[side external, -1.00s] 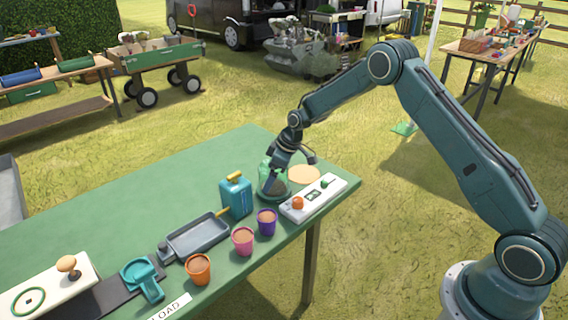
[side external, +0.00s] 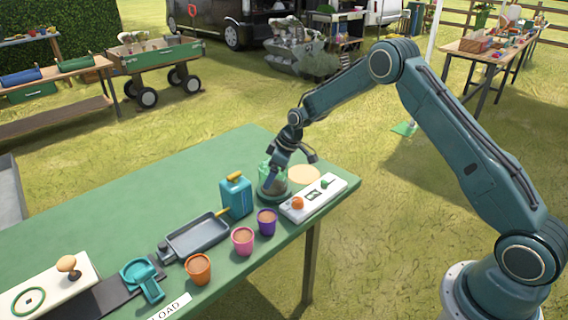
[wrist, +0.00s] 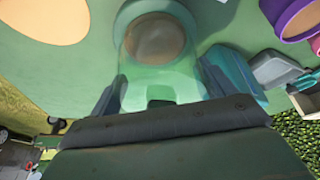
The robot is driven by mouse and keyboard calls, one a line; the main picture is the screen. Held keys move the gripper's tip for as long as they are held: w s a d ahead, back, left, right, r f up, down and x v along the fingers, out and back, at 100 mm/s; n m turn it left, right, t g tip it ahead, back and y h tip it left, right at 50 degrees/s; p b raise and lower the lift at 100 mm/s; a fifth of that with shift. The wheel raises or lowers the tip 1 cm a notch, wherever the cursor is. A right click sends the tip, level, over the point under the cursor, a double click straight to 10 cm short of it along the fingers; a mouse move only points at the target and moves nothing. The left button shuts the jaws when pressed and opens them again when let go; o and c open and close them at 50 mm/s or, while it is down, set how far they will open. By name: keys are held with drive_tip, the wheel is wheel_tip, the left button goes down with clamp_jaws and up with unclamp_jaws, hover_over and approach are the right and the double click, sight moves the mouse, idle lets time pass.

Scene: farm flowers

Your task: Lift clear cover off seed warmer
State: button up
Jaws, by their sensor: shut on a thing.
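The clear cover (side external: 264,176) is a green-tinted, see-through cup shape at the far right end of the green table. A round brown surface shows through it in the wrist view, where the cover (wrist: 160,72) fills the space between my fingers. My gripper (side external: 273,168) comes down from above, shut on the cover, with one finger on each side (wrist: 158,88). The round base under the cover is mostly hidden. I cannot tell whether the cover is touching it or slightly raised.
A white control panel (side external: 314,199) with orange and green knobs is just right of the cover. A flat peach disc (side external: 303,174) lies behind it. A blue can (side external: 236,196), a grey tray (side external: 197,238) and several coloured pots stand nearby. The table's back left is clear.

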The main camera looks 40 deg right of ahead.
wheel_tip(320, 180, up, 20)
drive_tip(key=shift+f, duration=0.2)
idle(0.4)
idle(0.5)
drive_tip(key=d+f, duration=0.2)
drive_tip(key=d, duration=1.2)
wheel_tip(320, 180, down, 16)
drive_tip(key=shift+r, duration=0.25)
drive_tip(key=shift+f, duration=0.1)
drive_tip(key=shift+f, duration=2.05)
drive_tip(key=shift+f, duration=0.1)
drive_tip(key=o, duration=0.9)
